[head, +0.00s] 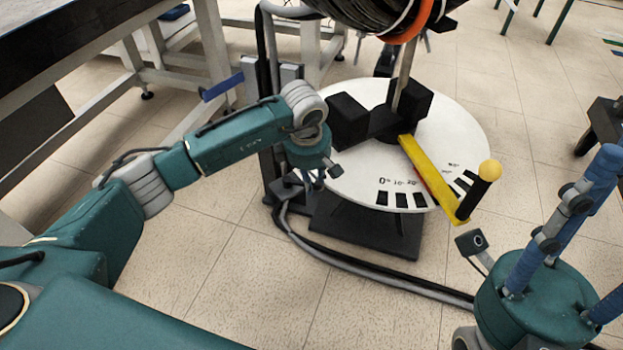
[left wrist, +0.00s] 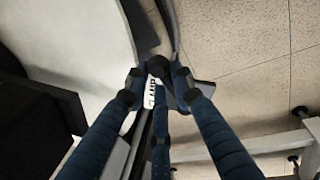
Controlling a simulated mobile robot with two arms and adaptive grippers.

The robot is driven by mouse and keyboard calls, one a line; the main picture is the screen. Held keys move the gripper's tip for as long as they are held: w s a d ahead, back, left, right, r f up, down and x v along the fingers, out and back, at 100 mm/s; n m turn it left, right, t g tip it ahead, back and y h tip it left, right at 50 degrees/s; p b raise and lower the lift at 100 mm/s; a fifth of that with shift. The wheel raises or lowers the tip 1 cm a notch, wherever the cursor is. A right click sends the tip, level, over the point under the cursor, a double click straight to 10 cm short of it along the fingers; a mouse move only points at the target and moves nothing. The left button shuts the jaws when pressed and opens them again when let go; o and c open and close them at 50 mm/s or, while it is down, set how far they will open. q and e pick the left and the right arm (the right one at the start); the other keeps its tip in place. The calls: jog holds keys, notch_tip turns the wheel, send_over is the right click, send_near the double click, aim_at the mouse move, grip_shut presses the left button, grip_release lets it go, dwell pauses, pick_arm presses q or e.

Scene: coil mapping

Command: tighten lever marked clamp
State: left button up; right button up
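My left gripper (left wrist: 159,76) has straight blue fingers spread apart around a lever with a black knob (left wrist: 158,66) and a white label reading CLAMP (left wrist: 151,92). In the left wrist view the knob sits between the fingertips with small gaps visible; contact is hard to judge. In the head view my left gripper (head: 315,182) points down at the left edge of the round white table (head: 450,125), and the clamp lever is hidden there. My right gripper (head: 590,225) is open and empty at the lower right, its fingers pointing up.
A yellow arm (head: 432,178) with a black handle (head: 478,192) and yellow knob lies over marks on the white table. Black blocks (head: 348,121) and a coil (head: 385,12) are above it. Cables (head: 350,265) run along the floor. A workbench frame (head: 215,45) stands at left.

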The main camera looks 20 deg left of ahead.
pick_arm(q)
grip_shut()
